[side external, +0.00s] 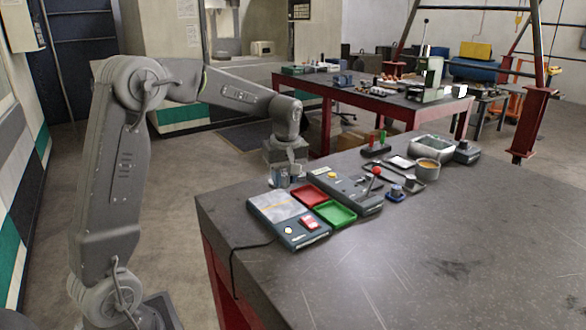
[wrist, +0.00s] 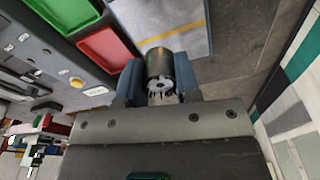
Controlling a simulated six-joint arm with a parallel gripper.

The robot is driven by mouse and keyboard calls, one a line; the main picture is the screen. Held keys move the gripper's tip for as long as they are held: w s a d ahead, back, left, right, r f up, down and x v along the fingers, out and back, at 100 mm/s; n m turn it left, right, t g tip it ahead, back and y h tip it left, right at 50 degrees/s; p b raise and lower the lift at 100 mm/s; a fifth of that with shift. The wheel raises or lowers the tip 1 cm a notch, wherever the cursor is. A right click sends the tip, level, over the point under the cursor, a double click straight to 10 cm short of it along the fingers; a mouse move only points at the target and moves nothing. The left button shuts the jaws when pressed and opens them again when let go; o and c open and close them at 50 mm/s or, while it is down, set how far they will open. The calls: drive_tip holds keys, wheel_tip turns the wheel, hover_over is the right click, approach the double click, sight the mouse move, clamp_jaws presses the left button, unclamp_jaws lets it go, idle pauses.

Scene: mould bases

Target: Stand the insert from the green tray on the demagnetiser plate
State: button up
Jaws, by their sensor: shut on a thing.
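My gripper (wrist: 158,80) is shut on the insert (wrist: 158,64), a dark metallic cylinder held between two blue-grey fingers. In the side view my gripper (side external: 286,178) is by the far edge of the bench, beyond the red tray, and the insert is hard to make out there. The demagnetiser plate (side external: 275,207) is a flat grey top with a yellow line on a blue body. The plate also shows in the wrist view (wrist: 194,18), behind the insert and apparently apart from it. The green tray (side external: 335,214) looks empty; it shows in the wrist view too (wrist: 62,12).
An empty red tray (side external: 308,196) sits beside the green one. A grey control box (side external: 345,187) with a red-knobbed lever stands behind them. A tan-rimmed bowl (side external: 428,169) and a small blue fixture (side external: 395,194) are farther right. The bench's right front is clear.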

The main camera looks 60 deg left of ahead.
sight(283, 209)
drive_tip(key=shift+s+d+f, duration=0.15)
drive_tip(key=shift+s+f, duration=0.15)
drive_tip(key=shift+f, duration=2.9)
drive_tip(key=o, duration=1.1)
drive_tip(key=shift+c, duration=0.2)
wheel_tip(283, 209, up, 14)
drive_tip(key=d, duration=0.1)
drive_tip(key=shift+d+f, duration=0.15)
drive_tip(key=shift+d, duration=0.15)
